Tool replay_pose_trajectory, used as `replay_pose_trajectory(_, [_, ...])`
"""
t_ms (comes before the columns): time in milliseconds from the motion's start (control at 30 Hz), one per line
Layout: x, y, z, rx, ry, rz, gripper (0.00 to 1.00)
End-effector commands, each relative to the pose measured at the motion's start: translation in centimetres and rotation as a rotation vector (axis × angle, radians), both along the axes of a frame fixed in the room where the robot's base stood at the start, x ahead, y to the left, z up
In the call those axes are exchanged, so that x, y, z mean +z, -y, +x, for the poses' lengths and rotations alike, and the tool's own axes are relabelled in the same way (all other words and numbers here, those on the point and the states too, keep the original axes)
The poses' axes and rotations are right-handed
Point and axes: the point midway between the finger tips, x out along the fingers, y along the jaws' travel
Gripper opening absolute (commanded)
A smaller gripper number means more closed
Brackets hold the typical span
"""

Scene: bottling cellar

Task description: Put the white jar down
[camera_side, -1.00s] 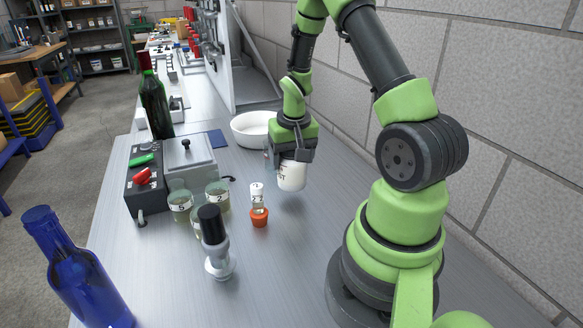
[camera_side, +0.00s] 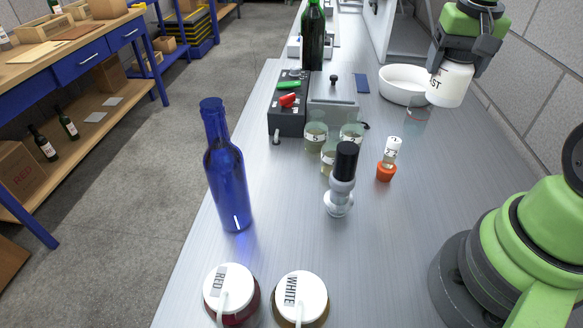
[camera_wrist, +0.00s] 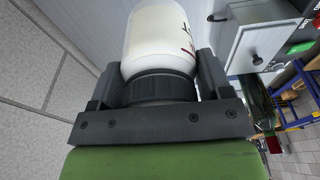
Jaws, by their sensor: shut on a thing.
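The white jar (camera_side: 449,86) has a dark lid and a label whose visible letters read "AST". My gripper (camera_side: 456,62) is shut on it near its top, at the right of the side view. The jar hangs upright and appears to be above the bench (camera_side: 430,215). In the wrist view the jar's white body (camera_wrist: 158,40) and dark ribbed lid lie between the two fingers of my gripper (camera_wrist: 158,85).
A black-capped instrument (camera_side: 341,180), beakers (camera_side: 316,138), an orange-based vial (camera_side: 386,172) and a blue bottle (camera_side: 228,180) stand left. Bench between vial and wall looks clear.

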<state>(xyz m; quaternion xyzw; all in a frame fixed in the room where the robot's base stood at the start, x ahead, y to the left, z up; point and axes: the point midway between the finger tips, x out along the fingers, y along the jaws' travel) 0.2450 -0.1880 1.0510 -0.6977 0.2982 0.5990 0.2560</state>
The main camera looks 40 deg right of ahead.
Motion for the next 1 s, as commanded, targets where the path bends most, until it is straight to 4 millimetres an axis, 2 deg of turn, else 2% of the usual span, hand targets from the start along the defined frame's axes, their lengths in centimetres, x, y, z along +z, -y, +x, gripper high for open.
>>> replay_pose_trajectory(167, [0.0, -2.2, 3.6, 0.122, -0.001, 0.0, 0.42])
replay_pose_trajectory(267, [0.0, -4.2, 6.0, 0.21, -0.001, -0.001, 0.42])
replay_pose_trajectory(367, [0.0, -7.1, 8.8, 0.319, -0.002, -0.001, 0.42])
replay_pose_trajectory(500, [0.0, -13.0, 12.6, 0.5, -0.002, -0.002, 0.42])
replay_pose_trajectory(600, [-0.1, -17.1, 14.3, 0.611, -0.002, 0.0, 0.42])
replay_pose_trajectory(700, [-0.1, -20.3, 15.3, 0.692, -0.001, 0.0, 0.42])
replay_pose_trajectory(800, [-0.1, -22.6, 15.7, 0.749, 0.0, 0.0, 0.42])
replay_pose_trajectory(967, [-0.2, -25.6, 16.1, 0.818, 0.0, 0.002, 0.42])
replay_pose_trajectory(1000, [-1.0, -25.4, 16.0, 0.814, -0.005, 0.002, 0.42])
